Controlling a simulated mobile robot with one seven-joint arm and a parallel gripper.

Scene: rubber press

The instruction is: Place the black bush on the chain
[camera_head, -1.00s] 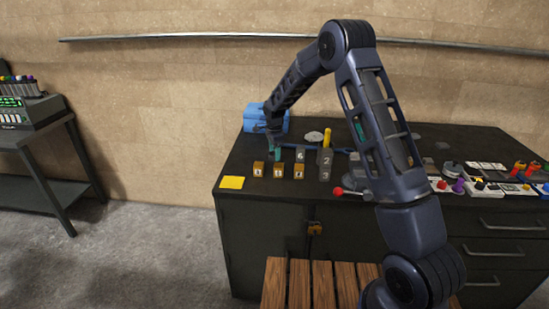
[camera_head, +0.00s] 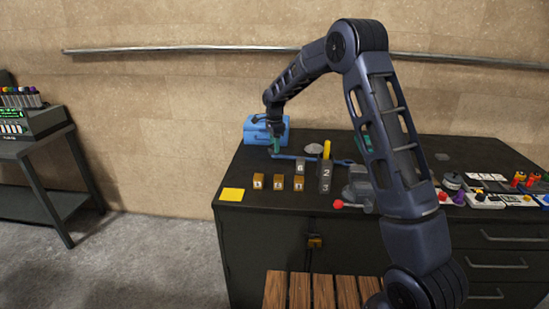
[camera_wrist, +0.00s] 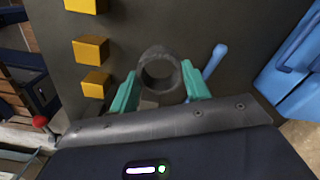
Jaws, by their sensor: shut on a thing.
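My gripper (camera_head: 276,149) is over the left rear part of the dark cabinet top, in front of the blue box. In the wrist view its teal fingers (camera_wrist: 160,84) are shut on the black bush (camera_wrist: 147,55), a dark thick ring with a round hole. The ring sits between the fingertips, its opening facing the camera. The bush is too small to make out in the head view. I cannot make out a chain for certain in either view; a brass padlock (camera_head: 315,241) hangs at the cabinet doors.
Several yellow numbered cubes (camera_head: 279,181) stand in front of my gripper, beside grey numbered blocks (camera_head: 325,174). A blue tool (camera_head: 296,158) lies behind them. The blue box (camera_head: 252,129) is at the rear left. A yellow square (camera_head: 232,195) lies at the front left corner. A red-knobbed vise (camera_head: 359,190) stands right.

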